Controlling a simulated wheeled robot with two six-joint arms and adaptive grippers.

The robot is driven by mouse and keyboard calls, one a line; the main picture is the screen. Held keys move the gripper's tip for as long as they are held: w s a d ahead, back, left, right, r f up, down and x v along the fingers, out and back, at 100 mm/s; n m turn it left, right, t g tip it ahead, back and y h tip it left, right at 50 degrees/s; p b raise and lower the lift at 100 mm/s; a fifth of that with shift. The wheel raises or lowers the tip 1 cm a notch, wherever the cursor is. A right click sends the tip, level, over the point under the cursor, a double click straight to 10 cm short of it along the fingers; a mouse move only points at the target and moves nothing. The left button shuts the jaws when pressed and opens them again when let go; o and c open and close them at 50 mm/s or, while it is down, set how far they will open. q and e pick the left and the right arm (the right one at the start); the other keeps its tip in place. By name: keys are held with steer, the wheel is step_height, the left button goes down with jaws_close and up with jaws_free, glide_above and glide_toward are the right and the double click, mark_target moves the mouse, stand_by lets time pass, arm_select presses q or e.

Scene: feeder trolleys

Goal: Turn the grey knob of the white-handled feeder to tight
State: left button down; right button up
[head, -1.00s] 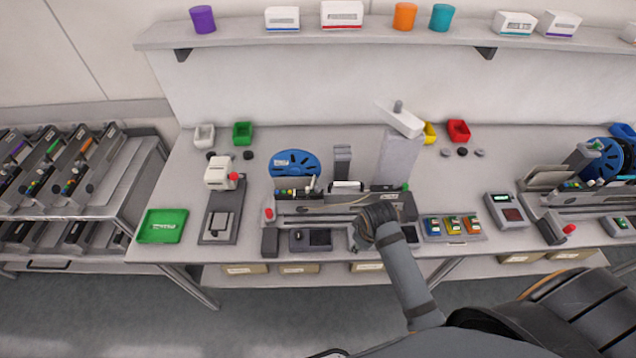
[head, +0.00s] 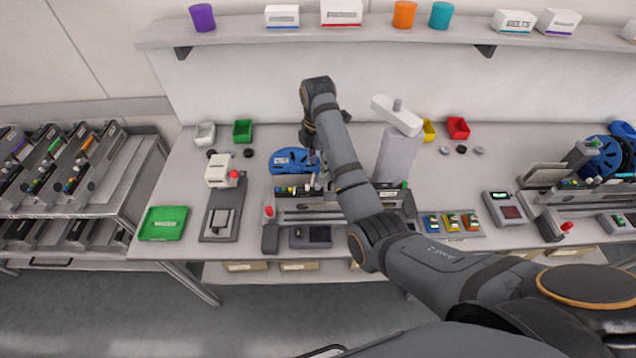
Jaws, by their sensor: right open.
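My right gripper (head: 313,166) points down over the feeder, beside the right edge of the blue reel. It is open; its fingers are small and partly blurred, and contact with the feeder cannot be told. My left gripper is not in view.
A grey stand with a white top (head: 397,115) rises close to the right of my arm. A green tray (head: 163,223) and a grey device (head: 221,215) stand left. Another feeder with a blue reel (head: 605,158) is at the right. A shelf (head: 350,37) runs behind.

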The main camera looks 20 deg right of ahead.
mark_target(318, 184)
step_height(318, 184, down, 8)
steer(key=shift+f+p, duration=0.1)
steer(key=shift+p, duration=1.1)
steer(key=shift+w+f, duration=0.1)
steer(key=shift+f, duration=0.4)
jaws_close()
